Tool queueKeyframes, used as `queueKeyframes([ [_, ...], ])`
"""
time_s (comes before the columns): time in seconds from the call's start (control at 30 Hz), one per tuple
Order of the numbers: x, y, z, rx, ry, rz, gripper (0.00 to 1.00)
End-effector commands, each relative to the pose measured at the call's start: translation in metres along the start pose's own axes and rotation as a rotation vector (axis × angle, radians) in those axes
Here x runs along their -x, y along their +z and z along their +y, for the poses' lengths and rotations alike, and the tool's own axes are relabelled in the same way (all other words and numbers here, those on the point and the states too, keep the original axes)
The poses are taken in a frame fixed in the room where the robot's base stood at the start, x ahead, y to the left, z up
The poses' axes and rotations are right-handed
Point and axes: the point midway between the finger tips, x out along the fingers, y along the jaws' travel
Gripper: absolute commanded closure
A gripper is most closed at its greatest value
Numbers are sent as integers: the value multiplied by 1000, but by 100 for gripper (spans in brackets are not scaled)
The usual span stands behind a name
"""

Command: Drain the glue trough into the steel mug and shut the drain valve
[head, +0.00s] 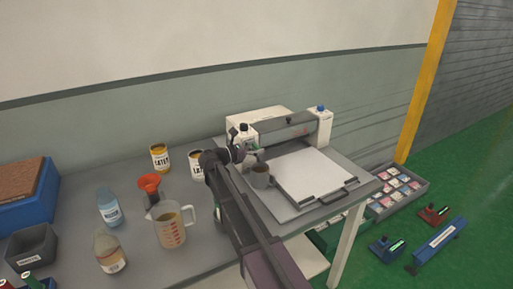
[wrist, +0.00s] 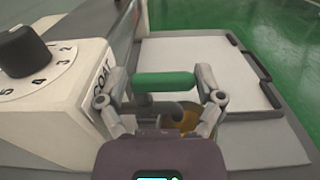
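The glue machine (head: 290,130) stands on the right part of the bench. The steel mug (head: 261,181) stands at its near left corner, beside the white plate (head: 312,175). In the wrist view, a green valve handle (wrist: 165,85) lies crosswise between the fingertips of my gripper (wrist: 163,90). The fingers are spread wide, one near each end of the handle; I cannot tell whether they touch it. Below the handle is a dark grey pipe. An amber round surface (wrist: 189,121) shows partly behind my gripper, probably the mug's contents. My gripper also shows in the head view (head: 237,153), near the mug.
A white housing with a dial (wrist: 25,50) stands close left of my gripper. A measuring jug (head: 170,228), bottles (head: 109,207), an orange funnel (head: 149,183) and two latex cans (head: 160,158) stand on the left bench. A grey box (head: 31,247) is farther left.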

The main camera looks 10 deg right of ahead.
Motion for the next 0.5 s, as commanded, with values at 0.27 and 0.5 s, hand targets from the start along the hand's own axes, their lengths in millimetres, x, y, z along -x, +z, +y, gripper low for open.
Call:
queueKeyframes([
  [0.27, -1, 0, -1, 0, 1, 0, 77],
  [0.5, -1, 0, -1, 0, 16, -1, 77],
])
